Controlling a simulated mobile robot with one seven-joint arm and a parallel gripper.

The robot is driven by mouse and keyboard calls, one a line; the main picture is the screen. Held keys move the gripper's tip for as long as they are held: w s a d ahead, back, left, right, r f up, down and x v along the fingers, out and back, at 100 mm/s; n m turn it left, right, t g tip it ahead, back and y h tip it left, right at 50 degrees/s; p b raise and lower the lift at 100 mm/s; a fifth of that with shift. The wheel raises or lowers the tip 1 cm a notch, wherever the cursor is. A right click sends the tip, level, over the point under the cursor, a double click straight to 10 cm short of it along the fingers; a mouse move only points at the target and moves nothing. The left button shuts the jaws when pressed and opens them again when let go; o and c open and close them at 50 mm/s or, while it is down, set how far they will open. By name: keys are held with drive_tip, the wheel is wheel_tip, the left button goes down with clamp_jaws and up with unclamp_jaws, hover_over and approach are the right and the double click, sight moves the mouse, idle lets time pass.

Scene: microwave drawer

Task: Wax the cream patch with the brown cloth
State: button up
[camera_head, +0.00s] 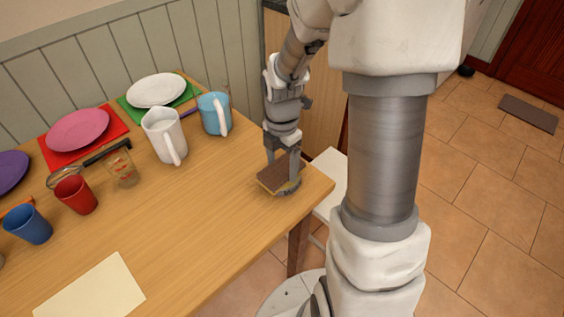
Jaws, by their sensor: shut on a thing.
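The cream patch (90,292) lies flat on the wooden table at the lower left, with nothing on it. My gripper (284,180) is at the table's right end, pointing down. It is shut on a brown block-like thing (276,171), which I take to be the brown cloth. A greyish, yellowish bit shows under its right side. The held thing is at or just above the tabletop, and I cannot tell whether it touches. The gripper's fingers partly hide it. The patch is well to the left of the gripper and nearer the camera.
A white pitcher (163,136), a blue mug (214,114), a glass (122,168), a red cup (75,195) and a blue cup (28,224) stand along the table's far side. Plates lie behind them. The wooden table (205,225) is bare between my gripper and the patch.

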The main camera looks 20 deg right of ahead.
sight(282, 167)
idle(0.4)
wheel_tip(282, 167, up, 7)
drive_tip(key=p, duration=0.7)
idle(0.7)
drive_tip(key=m, duration=0.2)
drive_tip(key=w+a+m+p, duration=0.1)
drive_tip(key=r+m, duration=0.1)
drive_tip(key=m, duration=0.1)
drive_tip(key=shift+w+a+m+p, duration=0.15)
drive_tip(key=shift+m+p, duration=0.15)
drive_tip(key=shift+p, duration=0.1)
drive_tip(key=w+a+m+p, duration=0.1)
drive_tip(key=m, duration=0.4)
drive_tip(key=w+a+r+m+p, duration=0.1)
drive_tip(key=m+p, duration=0.1)
drive_tip(key=m, duration=0.4)
drive_tip(key=w+a+m+p, duration=0.1)
drive_tip(key=m, duration=0.4)
drive_tip(key=shift+w+a+r+m+p, duration=0.1)
drive_tip(key=shift+a+r+m+p, duration=0.25)
drive_tip(key=shift+a+m+p, duration=0.05)
